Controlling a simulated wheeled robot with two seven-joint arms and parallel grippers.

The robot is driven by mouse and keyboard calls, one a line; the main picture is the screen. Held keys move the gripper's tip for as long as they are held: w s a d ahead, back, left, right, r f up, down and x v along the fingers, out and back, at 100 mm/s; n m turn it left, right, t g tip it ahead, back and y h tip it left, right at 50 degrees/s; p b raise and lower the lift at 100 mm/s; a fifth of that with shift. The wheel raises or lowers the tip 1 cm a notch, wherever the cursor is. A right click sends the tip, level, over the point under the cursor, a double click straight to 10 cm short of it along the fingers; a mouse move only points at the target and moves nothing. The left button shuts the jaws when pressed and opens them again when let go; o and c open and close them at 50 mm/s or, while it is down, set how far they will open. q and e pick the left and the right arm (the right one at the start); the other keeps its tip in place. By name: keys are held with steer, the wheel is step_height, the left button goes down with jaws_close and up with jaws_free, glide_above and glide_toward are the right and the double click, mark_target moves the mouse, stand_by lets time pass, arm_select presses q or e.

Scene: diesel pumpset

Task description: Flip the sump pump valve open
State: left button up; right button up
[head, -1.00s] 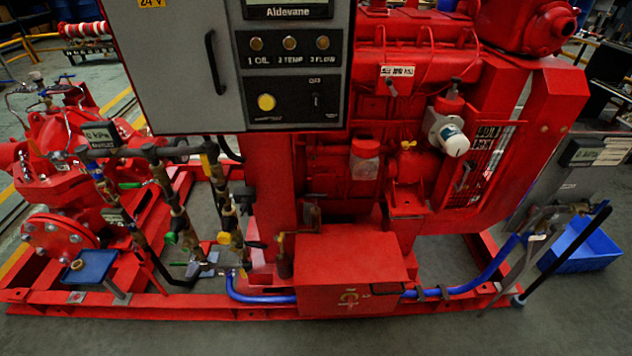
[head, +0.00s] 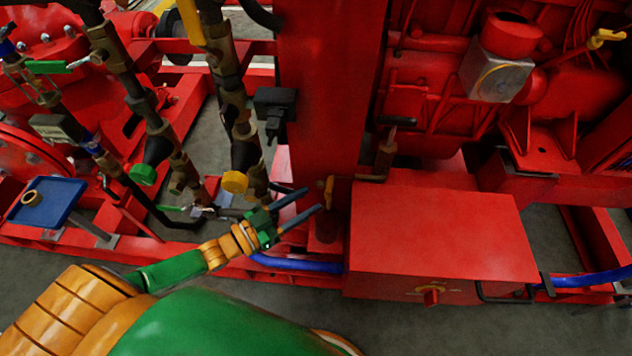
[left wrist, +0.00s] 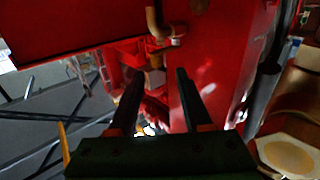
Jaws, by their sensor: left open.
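No label shows which valve is the sump pump's. My right gripper is out of view.
The red box (head: 440,230) stands right of my gripper. Vertical pipes with a green knob (head: 142,174) and a yellow knob (head: 234,181) stand to its left. A red column (head: 328,90) rises behind. A blue hose (head: 300,264) runs below.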

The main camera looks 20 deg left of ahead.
mark_target(330, 191)
arm_select(q)
steer(key=x, duration=0.3)
steer(key=b+x, duration=0.1)
steer(key=x, duration=0.2)
steer(key=shift+d+r, duration=0.2)
steer(key=shift+d, duration=0.2)
jaws_close()
steer(key=shift+d+r+n+y+p, duration=0.15)
steer(key=shift+r+n+y+p, duration=0.2)
steer(key=shift+p, duration=0.2)
steer(key=shift+f+n+t+y, duration=0.25)
steer(key=shift+f+t+y, duration=0.15)
steer(key=shift+y, duration=0.05)
